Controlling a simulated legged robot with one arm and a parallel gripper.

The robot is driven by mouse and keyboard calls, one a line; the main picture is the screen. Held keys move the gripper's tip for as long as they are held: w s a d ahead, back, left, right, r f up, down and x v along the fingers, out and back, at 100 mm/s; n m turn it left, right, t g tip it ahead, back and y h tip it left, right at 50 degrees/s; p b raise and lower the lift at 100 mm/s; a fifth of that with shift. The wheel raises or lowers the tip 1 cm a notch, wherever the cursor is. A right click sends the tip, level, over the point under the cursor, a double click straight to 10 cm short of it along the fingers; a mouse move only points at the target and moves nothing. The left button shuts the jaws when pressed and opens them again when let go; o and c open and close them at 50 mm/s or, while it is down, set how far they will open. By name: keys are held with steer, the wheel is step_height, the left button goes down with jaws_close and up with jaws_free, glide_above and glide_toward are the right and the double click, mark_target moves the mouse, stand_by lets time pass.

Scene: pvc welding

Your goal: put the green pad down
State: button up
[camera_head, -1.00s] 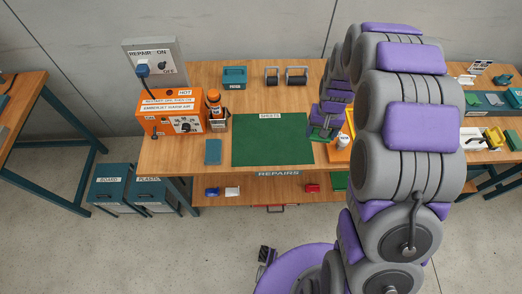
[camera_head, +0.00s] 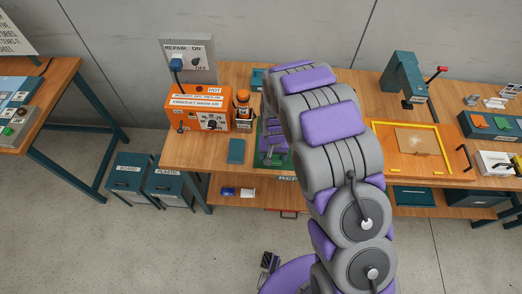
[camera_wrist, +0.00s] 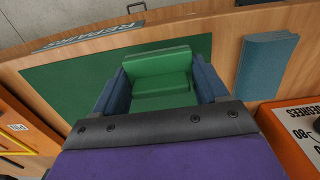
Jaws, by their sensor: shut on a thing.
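A green pad (camera_wrist: 160,72) sits between the two blue fingers of my gripper (camera_wrist: 160,66) in the wrist view. My gripper is shut on it by its sides. Below lies the larger dark green mat (camera_wrist: 60,88), on the wooden bench. The mat also shows partly in the head view (camera_head: 262,159), mostly hidden by my arm. There my gripper (camera_head: 273,150) is over the mat. I cannot tell whether the pad touches the mat or hangs just above it.
A blue-grey pad (camera_head: 236,150) lies left of the mat. The orange welding unit (camera_head: 199,108) and a holder with an orange-topped tool (camera_head: 242,105) stand behind it. A yellow-edged frame (camera_head: 408,124) and a green press (camera_head: 404,78) are to the right.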

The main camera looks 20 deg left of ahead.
steer(key=shift+w+a+f, duration=0.1)
steer(key=shift+w+a, duration=0.35)
steer(key=shift+w, duration=0.15)
steer(key=shift+w+a+b, duration=0.15)
steer(key=shift+w+a, duration=0.05)
steer(key=shift+w, duration=0.3)
steer(key=shift+w+a+b, duration=0.15)
steer(key=shift+w+a, duration=0.05)
steer(key=shift+w, duration=0.25)
steer(key=shift+w+a, duration=0.1)
steer(key=shift+a, duration=0.15)
steer(key=a+f, duration=0.2)
steer(key=f, duration=0.1)
steer(key=shift+a+b, duration=0.35)
steer(key=shift+b, duration=0.05)
steer(key=shift+w+d+f, duration=0.1)
steer(key=shift+f, duration=0.3)
steer(key=shift+d+r, duration=0.15)
steer(key=shift+d, duration=0.8)
steer(key=o, duration=0.6)
steer(key=shift+c, duration=0.2)
steer(key=o, duration=0.4)
steer(key=shift+a+f, duration=0.2)
steer(key=shift+a, duration=0.35)
steer(key=shift+o, duration=0.3)
steer(key=shift+d, duration=0.1)
